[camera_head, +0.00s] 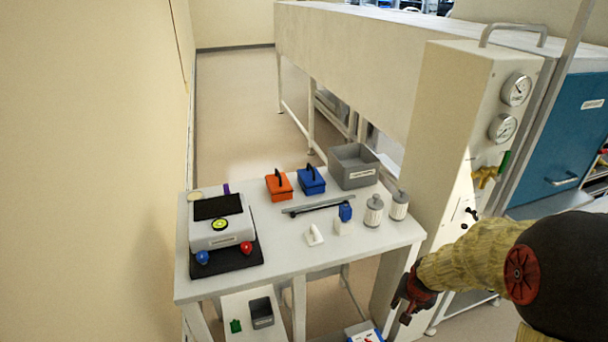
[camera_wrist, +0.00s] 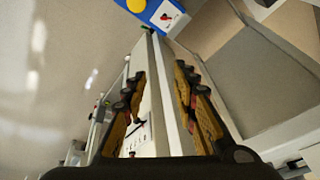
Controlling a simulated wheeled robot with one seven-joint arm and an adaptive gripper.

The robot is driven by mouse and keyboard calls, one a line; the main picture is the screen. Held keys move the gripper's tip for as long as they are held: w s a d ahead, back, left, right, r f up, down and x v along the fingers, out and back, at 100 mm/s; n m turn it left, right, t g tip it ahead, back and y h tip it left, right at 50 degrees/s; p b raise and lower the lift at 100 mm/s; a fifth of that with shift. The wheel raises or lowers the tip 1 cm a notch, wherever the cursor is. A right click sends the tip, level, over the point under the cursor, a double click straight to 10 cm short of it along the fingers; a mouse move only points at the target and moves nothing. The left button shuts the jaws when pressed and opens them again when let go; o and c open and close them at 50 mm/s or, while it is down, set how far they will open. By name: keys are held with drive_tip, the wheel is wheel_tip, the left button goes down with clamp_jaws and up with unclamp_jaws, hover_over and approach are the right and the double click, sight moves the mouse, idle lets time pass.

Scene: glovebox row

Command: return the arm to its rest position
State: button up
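My arm reaches in from the right edge of the head view, with a dark joint and a tan sleeve. My gripper (camera_head: 412,300) hangs at its end, in front of the right front corner of the white table and apart from the things on top. In the wrist view my gripper (camera_wrist: 160,85) shows two fingers with yellow pads, spread apart. Nothing is held between them; a pale upright edge shows behind the gap.
The white table (camera_head: 275,263) carries a grey instrument (camera_head: 212,232), an orange box (camera_head: 279,187), a blue box (camera_head: 311,182), a grey bin (camera_head: 353,168) and two canisters (camera_head: 373,212). A gauge panel (camera_head: 465,130) stands right. Floor (camera_head: 235,105) behind the table is clear.

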drive_tip(key=s+a+r+n+t, duration=0.1)
drive_tip(key=s+a+r, duration=0.1)
drive_tip(key=r, duration=0.5)
drive_tip(key=s+a+r+n, duration=0.1)
drive_tip(key=s+a+r, duration=0.15)
drive_tip(key=r, duration=0.35)
drive_tip(key=s+a+r+n, duration=0.2)
drive_tip(key=s+r, duration=0.4)
drive_tip(key=s, duration=0.3)
drive_tip(key=s+a+r+n+t+y, duration=0.1)
drive_tip(key=s+a+r+n, duration=0.1)
drive_tip(key=s+r, duration=0.5)
drive_tip(key=shift+s+a+r, duration=0.25)
drive_tip(key=shift+s+a, duration=0.6)
drive_tip(key=shift+s, duration=0.25)
